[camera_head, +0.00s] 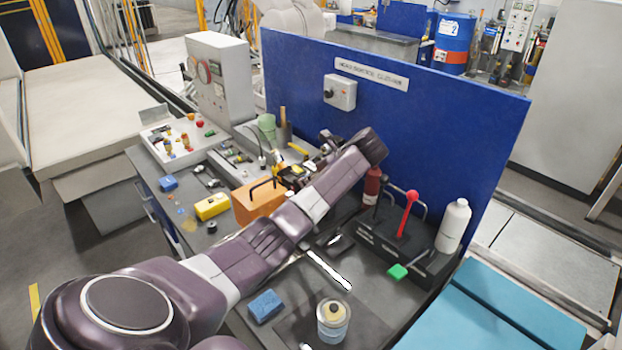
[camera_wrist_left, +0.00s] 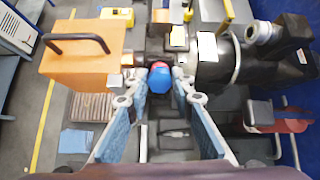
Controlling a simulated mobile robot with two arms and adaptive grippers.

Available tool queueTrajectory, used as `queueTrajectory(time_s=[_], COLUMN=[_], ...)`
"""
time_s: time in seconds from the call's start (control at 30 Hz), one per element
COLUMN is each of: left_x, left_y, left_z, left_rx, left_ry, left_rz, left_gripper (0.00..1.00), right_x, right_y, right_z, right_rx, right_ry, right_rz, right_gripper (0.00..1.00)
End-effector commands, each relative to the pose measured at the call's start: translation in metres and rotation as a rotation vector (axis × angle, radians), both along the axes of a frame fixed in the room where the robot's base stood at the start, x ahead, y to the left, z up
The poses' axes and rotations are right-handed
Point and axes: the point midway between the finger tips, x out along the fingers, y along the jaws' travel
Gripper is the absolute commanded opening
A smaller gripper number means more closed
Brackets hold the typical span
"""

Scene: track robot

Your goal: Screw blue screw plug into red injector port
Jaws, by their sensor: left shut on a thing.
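In the left wrist view, the blue screw plug (camera_wrist_left: 160,82) is between the fingertips of my left gripper (camera_wrist_left: 161,88), which is shut on it. A small red part (camera_wrist_left: 159,66), which looks like the red injector port, shows directly at the far side of the plug. I cannot tell whether the threads are engaged. In the head view, my left arm reaches across the bench and hides most of the gripper, the plug and the port. My right gripper is not in view.
An orange box with a black handle (camera_wrist_left: 80,60) is left of the gripper. A dark cylindrical machine part (camera_wrist_left: 270,52) stands close on the right. In the head view, a blue panel (camera_head: 440,120) backs the bench. A black fixture with a red lever (camera_head: 408,215) and a white bottle (camera_head: 454,226) stand right.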

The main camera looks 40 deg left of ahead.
Motion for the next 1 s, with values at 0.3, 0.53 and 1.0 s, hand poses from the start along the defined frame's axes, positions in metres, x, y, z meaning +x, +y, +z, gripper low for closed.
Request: queueTrajectory(time_s=[0.3,0.53,1.0], left_x=[-0.0003,-0.0004,-0.0001], left_y=[-0.0006,-0.0004,-0.0003], left_z=[-0.0014,-0.0012,-0.0006], left_rx=[0.005,0.005,0.004], left_ry=[0.07,0.067,0.063], left_rz=[-0.067,-0.066,-0.064], left_gripper=[0.0,0.42,0.33], right_x=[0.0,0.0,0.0], right_y=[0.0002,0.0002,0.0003], right_z=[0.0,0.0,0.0], right_rx=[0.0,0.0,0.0], right_ry=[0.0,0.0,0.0], right_rz=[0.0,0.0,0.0], right_gripper=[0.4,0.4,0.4])
